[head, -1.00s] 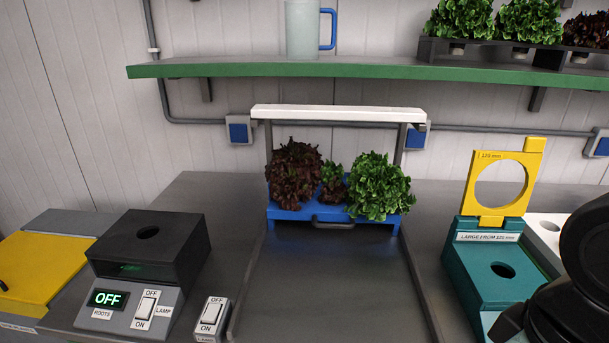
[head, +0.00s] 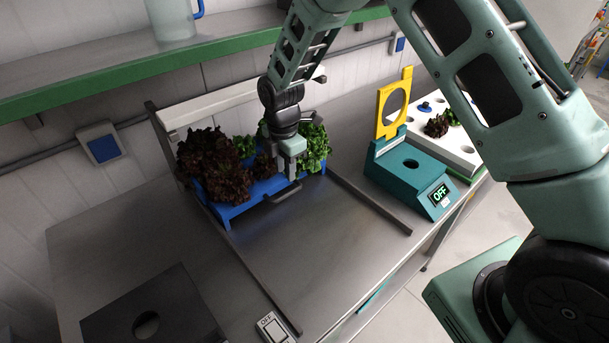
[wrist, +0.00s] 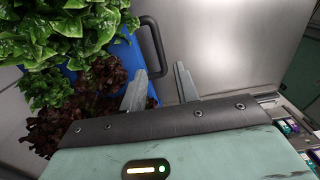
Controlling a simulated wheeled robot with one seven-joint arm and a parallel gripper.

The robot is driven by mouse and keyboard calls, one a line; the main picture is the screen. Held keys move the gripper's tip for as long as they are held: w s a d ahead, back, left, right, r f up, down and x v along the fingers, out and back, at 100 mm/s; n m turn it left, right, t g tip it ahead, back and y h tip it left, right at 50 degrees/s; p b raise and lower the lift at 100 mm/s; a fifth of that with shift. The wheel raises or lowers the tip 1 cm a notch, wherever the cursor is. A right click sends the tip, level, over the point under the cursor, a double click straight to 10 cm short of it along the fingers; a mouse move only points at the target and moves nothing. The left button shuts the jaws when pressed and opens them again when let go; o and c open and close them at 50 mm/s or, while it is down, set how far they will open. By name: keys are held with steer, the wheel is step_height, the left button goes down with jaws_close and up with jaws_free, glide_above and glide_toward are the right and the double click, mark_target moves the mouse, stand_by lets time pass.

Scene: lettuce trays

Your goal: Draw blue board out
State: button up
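The blue board (head: 232,211) lies at the wall end of the grey bench, carrying dark red and green lettuces. It also shows in the wrist view (wrist: 127,55). A dark handle (head: 285,192) sticks out from its front edge; in the wrist view the handle (wrist: 155,45) is a bent bar. My gripper (head: 292,174) points down just above the handle, beside the green lettuce. In the wrist view my gripper (wrist: 160,80) is open, with the handle bar appearing between the two fingers in the picture. I cannot tell whether the fingers are at the bar's height or touch it.
Two low rails (head: 370,205) flank a clear strip of bench in front of the board. A white lamp bar (head: 225,107) spans above it. A teal gauge box (head: 408,165) with a yellow ring stands right, a black box (head: 150,312) front left, a switch (head: 273,328) nearby.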

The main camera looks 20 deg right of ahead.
mark_target(288, 192)
step_height(288, 192, down, 10)
steer(key=b, duration=0.6)
steer(key=shift+r+b, duration=0.2)
steer(key=shift+b, duration=0.1)
steer(key=shift+d, duration=0.1)
jaws_close()
steer(key=shift+f, duration=0.1)
